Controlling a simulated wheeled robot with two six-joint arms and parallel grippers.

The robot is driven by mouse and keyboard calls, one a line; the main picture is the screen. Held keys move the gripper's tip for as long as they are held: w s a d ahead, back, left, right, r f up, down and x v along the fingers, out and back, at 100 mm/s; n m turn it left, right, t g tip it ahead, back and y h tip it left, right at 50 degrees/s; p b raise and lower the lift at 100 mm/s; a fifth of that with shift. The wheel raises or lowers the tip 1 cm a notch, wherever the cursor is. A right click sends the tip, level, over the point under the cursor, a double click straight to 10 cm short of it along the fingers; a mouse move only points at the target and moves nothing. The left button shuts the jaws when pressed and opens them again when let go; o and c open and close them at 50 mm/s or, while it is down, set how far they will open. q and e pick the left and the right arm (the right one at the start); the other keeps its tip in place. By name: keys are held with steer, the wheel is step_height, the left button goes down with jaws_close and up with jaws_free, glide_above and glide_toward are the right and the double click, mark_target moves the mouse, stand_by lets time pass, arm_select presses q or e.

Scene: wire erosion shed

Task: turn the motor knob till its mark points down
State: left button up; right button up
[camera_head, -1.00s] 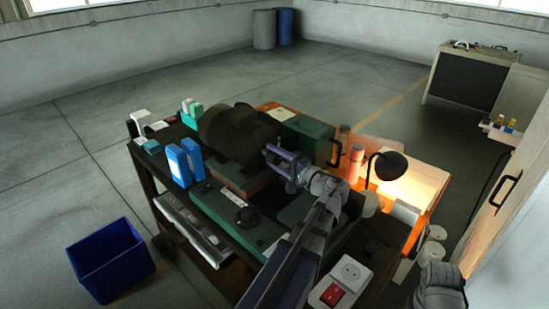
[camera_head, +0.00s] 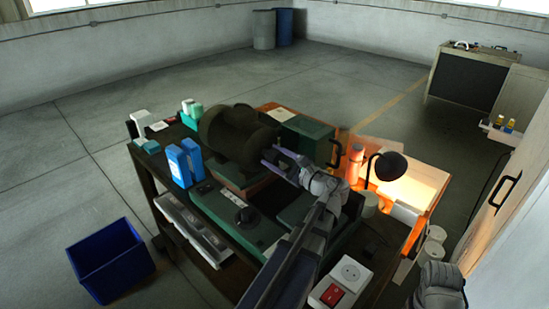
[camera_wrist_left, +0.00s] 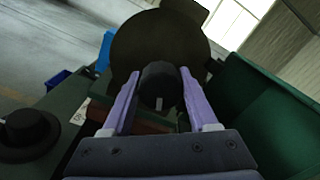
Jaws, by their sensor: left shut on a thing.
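The motor (camera_head: 226,130) is a dark, rounded body on the workbench, and it fills the upper middle of the left wrist view (camera_wrist_left: 140,50). Its knob (camera_wrist_left: 158,80) is a dark stub facing my left wrist camera. A short pale mark (camera_wrist_left: 158,103) shows on the knob's lower part and points down in that tilted view. My left gripper (camera_head: 270,156) is at the motor's near end. Its two purple fingers (camera_wrist_left: 160,76) lie on either side of the knob, shut on it. The knob is hardly visible in the head view. My right gripper is out of view.
A green box (camera_head: 308,135) stands right of the motor. A black round knob (camera_head: 247,217) sits on a green panel in front. Blue cartons (camera_head: 180,165) stand left. A lamp (camera_head: 390,165) and a red-switch box (camera_head: 340,283) are to the right.

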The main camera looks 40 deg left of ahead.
arm_select(q)
steer(key=shift+m, duration=2.2)
steer(key=o, duration=1.4)
steer(key=shift+c, duration=0.2)
steer(key=d, duration=0.7)
steer(key=shift+s+d, duration=0.25)
steer(key=shift+d, duration=0.15)
